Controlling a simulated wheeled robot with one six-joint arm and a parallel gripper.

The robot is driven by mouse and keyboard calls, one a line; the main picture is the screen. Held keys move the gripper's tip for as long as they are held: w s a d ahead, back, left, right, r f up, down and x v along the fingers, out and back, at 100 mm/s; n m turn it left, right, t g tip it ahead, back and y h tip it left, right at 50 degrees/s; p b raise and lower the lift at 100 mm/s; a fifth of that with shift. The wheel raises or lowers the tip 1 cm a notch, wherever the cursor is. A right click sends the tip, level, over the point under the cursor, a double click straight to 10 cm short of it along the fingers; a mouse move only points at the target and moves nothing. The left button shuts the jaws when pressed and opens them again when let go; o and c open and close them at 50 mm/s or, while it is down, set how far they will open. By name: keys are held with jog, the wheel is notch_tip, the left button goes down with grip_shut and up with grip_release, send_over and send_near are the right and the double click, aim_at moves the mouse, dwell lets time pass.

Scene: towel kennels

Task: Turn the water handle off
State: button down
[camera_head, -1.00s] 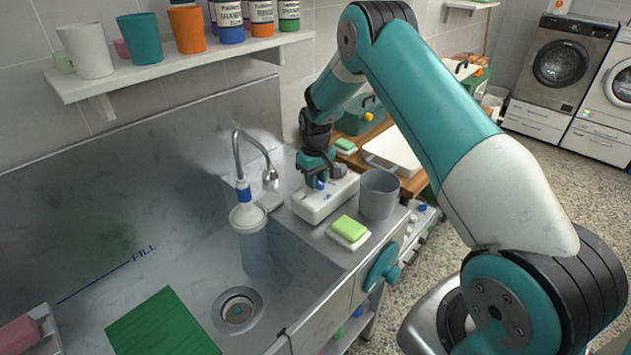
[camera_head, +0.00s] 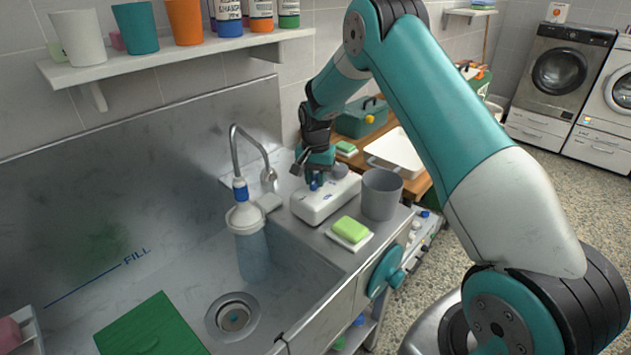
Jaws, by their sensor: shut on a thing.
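My gripper (camera_head: 315,181) points down over a white box (camera_head: 328,203) on the counter right of the sink. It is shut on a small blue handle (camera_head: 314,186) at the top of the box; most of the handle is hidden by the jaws. A grey round knob (camera_head: 339,171) shows just right of the gripper. I cannot tell whether water is running.
A grey cup (camera_head: 381,195) and a green sponge on a white dish (camera_head: 350,232) stand close right of the box. A shelf (camera_head: 180,62) with cups and bottles hangs above. A green board (camera_head: 150,328) lies in the sink.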

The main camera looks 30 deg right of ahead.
aim_at(315, 178)
jog(key=m+b, duration=0.1)
jog(key=m, duration=0.4)
jog(key=shift+m, duration=0.4)
dwell(0.3)
jog(key=c, duration=1)
grip_release()
jog(key=shift+o, duration=0.2)
jog(key=shift+r, duration=0.15)
notch_tip(315, 178, up, 17)
jog(key=b, duration=0.3)
jog(key=shift+r, duration=0.1)
